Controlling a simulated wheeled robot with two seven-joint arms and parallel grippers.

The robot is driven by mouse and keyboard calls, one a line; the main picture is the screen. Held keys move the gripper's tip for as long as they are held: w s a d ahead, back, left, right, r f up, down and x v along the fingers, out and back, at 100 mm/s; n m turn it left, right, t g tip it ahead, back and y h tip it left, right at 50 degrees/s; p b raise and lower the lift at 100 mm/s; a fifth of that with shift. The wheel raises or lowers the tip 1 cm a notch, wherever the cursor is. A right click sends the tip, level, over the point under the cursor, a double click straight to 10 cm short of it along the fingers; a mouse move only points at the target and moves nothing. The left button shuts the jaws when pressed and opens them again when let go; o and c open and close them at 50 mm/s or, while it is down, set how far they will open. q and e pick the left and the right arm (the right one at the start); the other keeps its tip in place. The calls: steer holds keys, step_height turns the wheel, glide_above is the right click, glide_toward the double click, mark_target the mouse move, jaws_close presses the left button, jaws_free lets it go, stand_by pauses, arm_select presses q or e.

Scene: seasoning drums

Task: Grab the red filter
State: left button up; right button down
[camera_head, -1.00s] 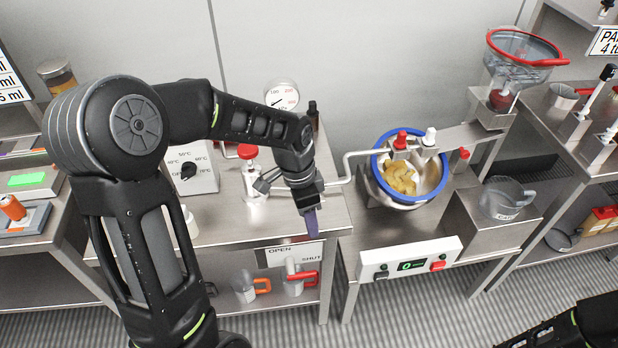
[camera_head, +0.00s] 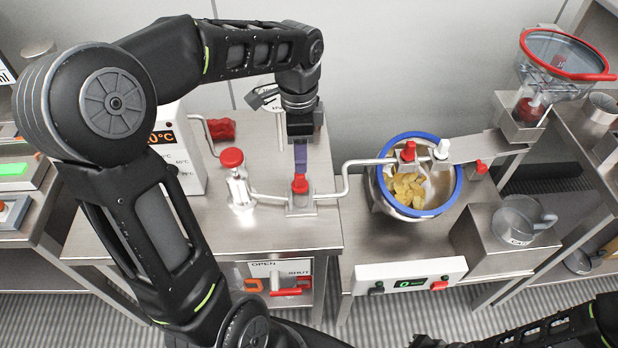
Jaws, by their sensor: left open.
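I cannot tell for sure which red thing is the filter. A red-rimmed clear strainer with a red handle (camera_head: 563,75) sits atop the hopper at the upper right. My left gripper (camera_head: 300,172) points down, open, with purple fingers, right above a small red-topped valve (camera_head: 299,186) on the left counter. I cannot tell whether the fingertips touch the valve. It is well away from the strainer. My right arm shows at the bottom right, with its gripper out of frame.
A blue-rimmed bowl (camera_head: 452,190) with yellow pieces stands right of the valve, with a pipe running to it. A red-knobbed shaker-like valve (camera_head: 234,165) stands left of my gripper. A clear jug (camera_head: 516,220) and a control box (camera_head: 410,283) are to the right.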

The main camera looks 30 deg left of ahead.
mark_target(300, 176)
arm_select(q)
steer(key=shift+s+r, duration=0.15)
steer(key=shift+s, duration=0.2)
steer(key=shift+w+f, duration=0.15)
steer(key=shift+f, duration=1.25)
step_height(300, 176, down, 5)
steer(key=shift+f+p, duration=0.1)
steer(key=shift+p, duration=0.65)
steer(key=shift+c, duration=0.4)
jaws_close()
